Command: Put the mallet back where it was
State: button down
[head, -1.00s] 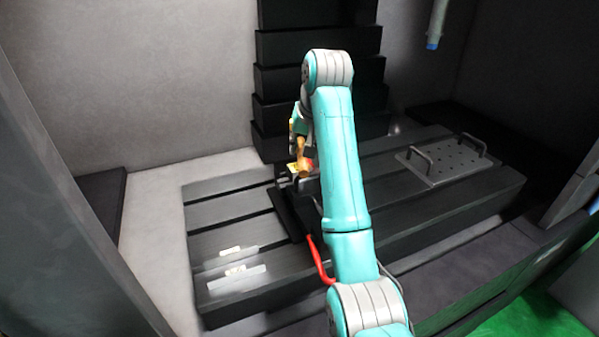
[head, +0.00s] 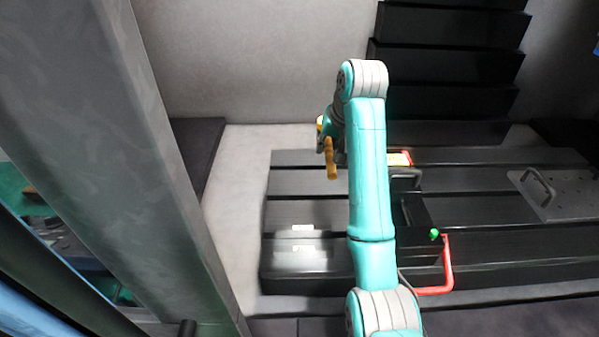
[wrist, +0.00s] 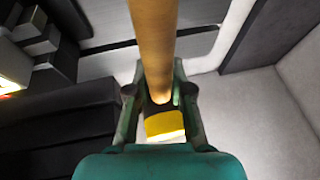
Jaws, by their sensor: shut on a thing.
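My gripper (wrist: 160,98) is shut on the mallet. In the wrist view the mallet's tan wooden handle (wrist: 153,45) runs up out of the picture between my fingers, and a yellow part (wrist: 163,125) shows below them. In the head view the handle (head: 331,160) hangs down beside my arm, with a little yellow (head: 319,123) above it. The mallet appears held up in the air in front of the slotted dark table (head: 305,185). My arm hides most of my gripper and part of the mallet.
A dark block with a red handle (head: 447,265) and a green knob (head: 434,234) is right of my arm. A drilled plate with handles (head: 565,195) lies further right. A grey post (head: 165,150) stands at the left. The pale floor left of the table is clear.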

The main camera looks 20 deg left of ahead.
jog(key=shift+s+a+f, duration=0.1)
jog(key=shift+a+f, duration=0.15)
jog(key=f, duration=0.5)
jog(key=shift+a+f, duration=0.25)
jog(key=shift+f, duration=0.15)
jog(key=shift+d+f, duration=0.1)
jog(key=shift+f, duration=1.8)
jog(key=shift+f, duration=0.1)
jog(key=c, duration=1)
grip_release()
jog(key=shift+c, duration=0.2)
